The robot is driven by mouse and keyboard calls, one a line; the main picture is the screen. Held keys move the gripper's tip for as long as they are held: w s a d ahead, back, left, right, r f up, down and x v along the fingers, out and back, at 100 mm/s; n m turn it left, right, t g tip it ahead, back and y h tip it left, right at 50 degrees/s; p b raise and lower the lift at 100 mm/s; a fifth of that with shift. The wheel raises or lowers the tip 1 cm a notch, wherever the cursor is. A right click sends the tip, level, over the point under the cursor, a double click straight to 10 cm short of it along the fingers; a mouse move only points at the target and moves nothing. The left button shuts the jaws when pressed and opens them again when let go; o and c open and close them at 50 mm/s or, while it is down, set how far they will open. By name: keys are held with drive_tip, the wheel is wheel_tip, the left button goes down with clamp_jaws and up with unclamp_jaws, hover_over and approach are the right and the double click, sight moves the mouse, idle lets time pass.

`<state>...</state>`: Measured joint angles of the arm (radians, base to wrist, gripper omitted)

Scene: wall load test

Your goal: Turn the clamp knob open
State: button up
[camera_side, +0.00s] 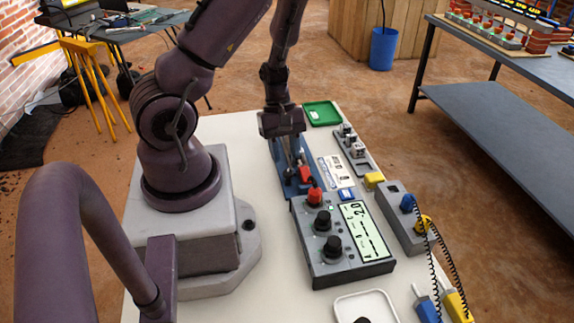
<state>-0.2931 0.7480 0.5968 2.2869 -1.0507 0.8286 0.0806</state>
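My gripper (298,160) points down over a long blue fixture (283,172) in the middle of the white table. Its fingers are small and dark here, and I cannot tell their gap or whether they touch anything. A small red part (305,174) shows on the fixture just below the fingers; I cannot tell whether it is the clamp knob. A grey meter box (345,268) stands nearer the camera, with a red knob (314,196), two black knobs (322,220) and a lit display (364,230).
A green tray (322,113) lies at the far end of the table. A grey switch strip (357,150) and a grey socket box (397,212) with blue and yellow plugs stand right. Coiled black cables (437,265) hang near blue and yellow probes (455,303). A white dish (366,307) is in front.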

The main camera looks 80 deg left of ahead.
sight(288, 171)
drive_tip(key=shift+x, duration=1.9)
drive_tip(key=c, duration=0.7)
drive_tip(key=shift+o, duration=0.3)
drive_tip(key=n+t, duration=0.1)
drive_tip(key=n, duration=0.2)
drive_tip(key=o, duration=0.6)
drive_tip(key=shift+o, duration=0.2)
